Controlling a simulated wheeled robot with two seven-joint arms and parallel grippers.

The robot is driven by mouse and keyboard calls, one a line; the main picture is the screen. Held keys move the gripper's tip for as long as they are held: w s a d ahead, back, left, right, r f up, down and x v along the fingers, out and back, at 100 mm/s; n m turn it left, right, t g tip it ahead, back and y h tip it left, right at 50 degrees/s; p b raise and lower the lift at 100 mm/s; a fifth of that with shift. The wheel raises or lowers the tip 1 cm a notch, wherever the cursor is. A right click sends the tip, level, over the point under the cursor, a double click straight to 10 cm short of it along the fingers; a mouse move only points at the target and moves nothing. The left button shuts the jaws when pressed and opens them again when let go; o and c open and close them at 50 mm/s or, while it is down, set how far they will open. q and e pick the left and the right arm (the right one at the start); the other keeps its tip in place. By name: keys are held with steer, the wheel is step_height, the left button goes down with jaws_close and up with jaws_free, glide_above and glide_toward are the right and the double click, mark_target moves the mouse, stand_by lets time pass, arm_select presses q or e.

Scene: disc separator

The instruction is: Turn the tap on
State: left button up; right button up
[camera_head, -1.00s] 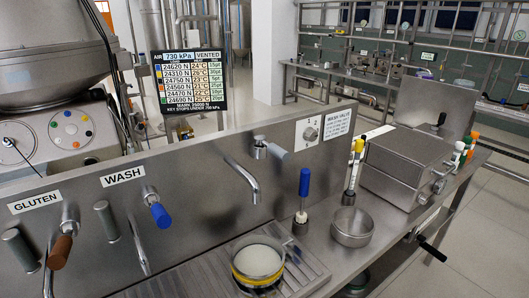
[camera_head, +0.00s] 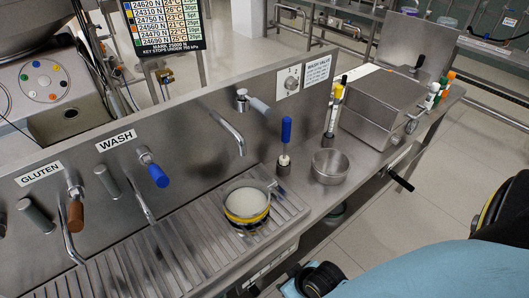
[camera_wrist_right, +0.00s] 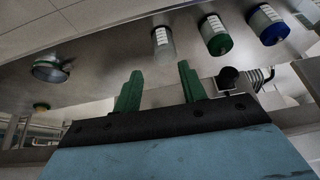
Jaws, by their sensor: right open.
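Three taps show on the steel back panel in the head view. The gluten tap (camera_head: 75,213) has a brown handle, and the wash tap (camera_head: 152,168) has a blue handle. A third tap (camera_head: 228,130) has a grey lever (camera_head: 259,106) and a curved spout above a bowl of pale liquid (camera_head: 246,203). I cannot tell whether any tap is open; no stream of water shows. My right gripper (camera_wrist_right: 158,72) is open and empty in the right wrist view, its green fingers apart, with no tap between them. My left gripper is out of view.
A blue-handled tool (camera_head: 286,135), an empty steel bowl (camera_head: 330,166) and a steel box (camera_head: 383,108) stand right of the sink. Bottles with green (camera_wrist_right: 220,44) and blue (camera_wrist_right: 274,34) ends show near my right gripper.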

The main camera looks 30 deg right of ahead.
step_height(320, 180, up, 11)
steer(key=w+t+p, duration=0.1)
steer(key=w+p, duration=0.1)
steer(key=m+t+p, duration=0.2)
steer(key=t, duration=1)
glide_toward(268, 112)
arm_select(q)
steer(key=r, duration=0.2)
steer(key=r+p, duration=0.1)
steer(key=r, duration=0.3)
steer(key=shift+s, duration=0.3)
arm_select(e)
steer(key=w, duration=1.1)
steer(key=shift+w+a+r, duration=0.1)
steer(key=shift+a, duration=0.1)
jaws_close()
